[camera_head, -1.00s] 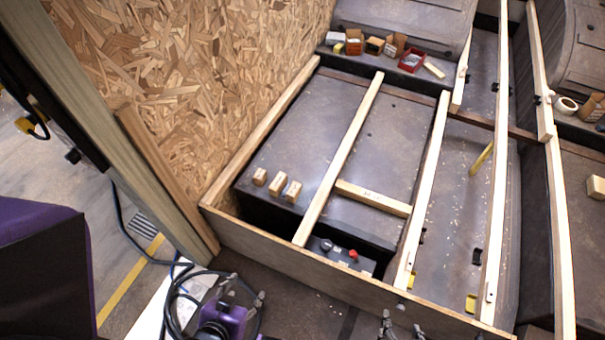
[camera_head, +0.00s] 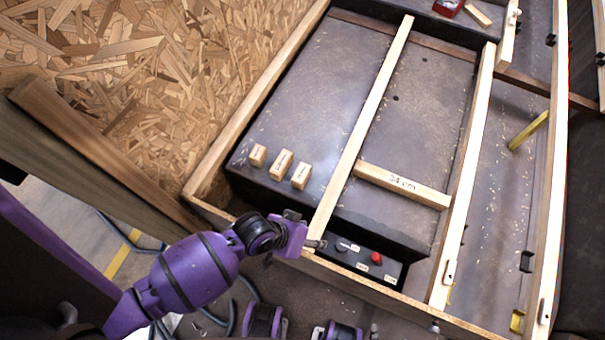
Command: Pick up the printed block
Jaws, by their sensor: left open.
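Three small pale wooden blocks with dark printing stand in a row on the dark wheel arch: a left one (camera_head: 258,155), a middle one (camera_head: 281,164) and a right one (camera_head: 301,176). A longer wooden piece printed "34 cm" (camera_head: 402,186) lies between two long slats. Which one the task means I cannot tell. My left gripper (camera_head: 318,243) is open at the near end of a slat, below and to the right of the small blocks and apart from them. Its fingers are small and partly hard to make out. My right gripper is not clearly seen.
A black box with a red button (camera_head: 376,258) sits near the gripper. The wooden frame's front board (camera_head: 385,297) and a long slat (camera_head: 362,125) border the arch. A chipboard wall (camera_head: 190,75) rises at the left. The arch top around the small blocks is clear.

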